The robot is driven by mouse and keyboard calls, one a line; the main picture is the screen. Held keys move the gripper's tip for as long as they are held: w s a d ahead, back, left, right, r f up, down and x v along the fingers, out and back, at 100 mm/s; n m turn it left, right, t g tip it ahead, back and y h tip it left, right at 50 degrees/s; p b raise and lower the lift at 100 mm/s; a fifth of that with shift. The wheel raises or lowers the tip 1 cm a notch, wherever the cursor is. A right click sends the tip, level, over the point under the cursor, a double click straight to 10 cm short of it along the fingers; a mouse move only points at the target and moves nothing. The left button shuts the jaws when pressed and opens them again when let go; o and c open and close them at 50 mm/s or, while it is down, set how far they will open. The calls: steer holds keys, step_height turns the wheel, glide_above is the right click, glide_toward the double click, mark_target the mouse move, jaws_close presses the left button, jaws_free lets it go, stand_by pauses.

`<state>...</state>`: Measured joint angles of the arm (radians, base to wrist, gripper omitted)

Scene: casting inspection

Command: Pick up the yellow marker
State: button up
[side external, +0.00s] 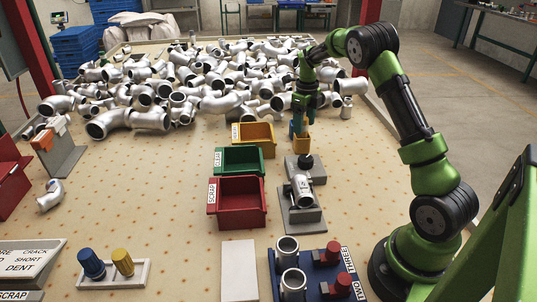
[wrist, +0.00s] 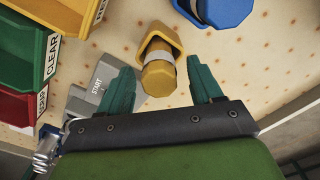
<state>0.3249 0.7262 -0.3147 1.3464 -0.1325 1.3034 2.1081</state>
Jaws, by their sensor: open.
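The yellow marker (wrist: 159,78) is a thick yellow cylinder with a grey band. In the wrist view it stands in a yellow angular holder (wrist: 172,38). The holder also shows in the side view (side external: 301,144), below my gripper (side external: 299,124). In the wrist view my gripper (wrist: 163,86) has its two green fingers spread, one on each side of the marker's top end. I see a gap on both sides. The side view does not show the gap between fingertips and marker clearly.
A blue marker and holder (wrist: 222,8) stand close behind the yellow one. A grey START block (wrist: 92,92) and a green bin (side external: 239,160) and red bin (side external: 237,202) stand left and in front. Many metal pipe castings (side external: 215,100) are piled behind.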

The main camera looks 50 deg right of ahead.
step_height(320, 180, down, 2)
steer(key=shift+f, duration=0.1)
steer(key=c, duration=1.1)
steer(key=shift+o, duration=0.2)
step_height(320, 180, up, 10)
steer(key=shift+r, duration=0.1)
steer(key=o, duration=0.5)
steer(key=shift+c, duration=0.2)
jaws_close()
